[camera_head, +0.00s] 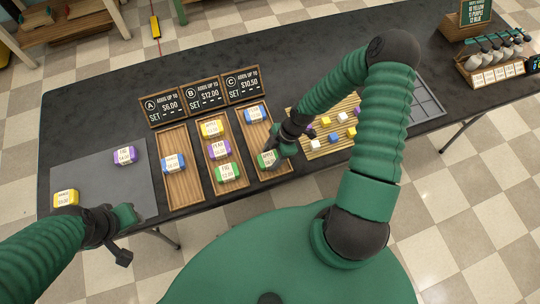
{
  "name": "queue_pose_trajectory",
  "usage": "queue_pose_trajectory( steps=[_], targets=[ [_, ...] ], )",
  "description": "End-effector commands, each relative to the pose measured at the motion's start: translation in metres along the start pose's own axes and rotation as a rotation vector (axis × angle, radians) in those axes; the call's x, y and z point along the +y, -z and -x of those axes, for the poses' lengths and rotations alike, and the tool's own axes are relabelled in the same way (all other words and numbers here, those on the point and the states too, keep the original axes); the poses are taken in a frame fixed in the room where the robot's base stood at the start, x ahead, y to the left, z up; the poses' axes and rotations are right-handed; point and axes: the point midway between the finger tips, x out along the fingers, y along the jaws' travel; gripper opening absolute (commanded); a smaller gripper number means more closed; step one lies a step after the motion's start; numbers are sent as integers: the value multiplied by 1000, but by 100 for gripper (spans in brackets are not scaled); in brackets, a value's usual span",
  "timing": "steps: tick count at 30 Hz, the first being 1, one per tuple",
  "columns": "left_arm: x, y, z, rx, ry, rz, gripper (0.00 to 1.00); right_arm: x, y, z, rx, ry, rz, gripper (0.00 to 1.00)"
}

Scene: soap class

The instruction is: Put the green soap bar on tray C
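A green soap bar (267,158) with a white label is at the near end of tray C (257,137), the right wooden tray. My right gripper (276,150) is right at this bar, its fingers close around or beside it. The hand hides part of the bar, so I cannot tell whether the fingers grip it or whether it rests fully on the tray. A blue bar (255,114) lies at the far end of tray C. My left gripper (122,236) is off the table's front edge, its two fingers apart and empty.
Tray B (211,187) holds yellow, purple and green bars; tray A (182,187) holds a blue one. Price signs (204,93) stand behind. A grey mat (95,172) at left holds purple and yellow bars. A slatted board (328,145) with small cubes is right of tray C.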

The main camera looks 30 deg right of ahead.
Motion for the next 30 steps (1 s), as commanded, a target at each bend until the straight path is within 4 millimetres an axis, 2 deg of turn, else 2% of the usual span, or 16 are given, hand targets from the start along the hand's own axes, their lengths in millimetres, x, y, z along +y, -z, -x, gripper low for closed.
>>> queue_pose_trajectory(
  steps=[3,10,14,17,24,27,30],
  targets=[
    [0,0,0,0,0,-1,36,0,0,0,0,0,0,71],
    [0,0,0,0,0,-1,36,-1,2,0,-2,0,0,71],
    [0,1,3,0,0,-1,36,0,4,10,-3,-3,-1,71],
    [0,1,4,0,0,-1,36,1,3,30,-4,-6,-2,71],
    [0,2,10,0,0,-1,36,0,2,94,-3,-5,-3,71],
    [0,3,12,0,0,-1,36,0,2,112,-2,-3,-1,71],
    [0,3,13,0,0,-1,36,0,3,121,-2,-1,-2,71]
  ],
)
